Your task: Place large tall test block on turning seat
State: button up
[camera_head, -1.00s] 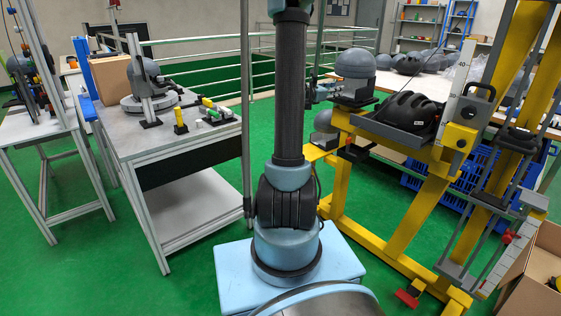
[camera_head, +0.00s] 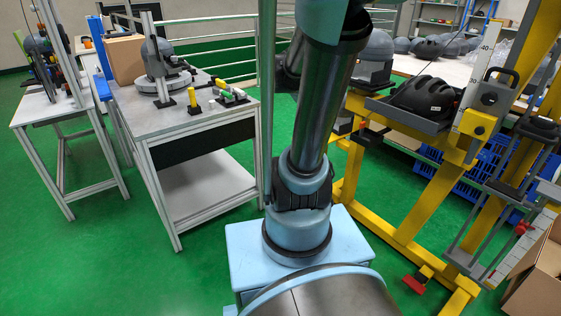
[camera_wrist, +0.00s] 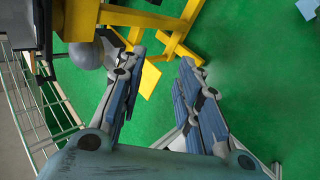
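Several small blocks stand on the grey table (camera_head: 205,118) at the left in the head view. I cannot tell which is the large tall test block. A round grey base with an upright headform (camera_head: 158,58) stands behind them; I cannot tell whether it is the turning seat. My gripper (camera_wrist: 160,55) shows in the wrist view, its two fingers apart and empty, over green floor and part of a yellow frame. It is far from the blocks.
A yellow frame (camera_head: 423,195) with a black helmet (camera_head: 425,95) on a grey tray stands to the right. A cardboard box (camera_head: 535,285) is at the lower right. A metal rail (camera_head: 215,62) runs behind the table.

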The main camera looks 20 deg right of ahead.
jog(key=s+a+f+m+g+y, duration=0.1)
jog(key=s+a+f+m+y, duration=0.2)
jog(key=s+a, duration=0.5)
jog(key=s+a+f+m+g+y, duration=0.1)
jog(key=s+a+f+m+y, duration=0.2)
jog(key=s+a+f, duration=0.3)
jog(key=s+a+y, duration=0.1)
jog(key=s+a, duration=0.1)
jog(key=a, duration=0.2)
jog(key=shift+s+m, duration=0.15)
jog(key=shift+m, duration=0.15)
jog(key=shift+d, duration=0.1)
jog(key=shift+w+f, duration=0.15)
jog(key=shift+w, duration=0.35)
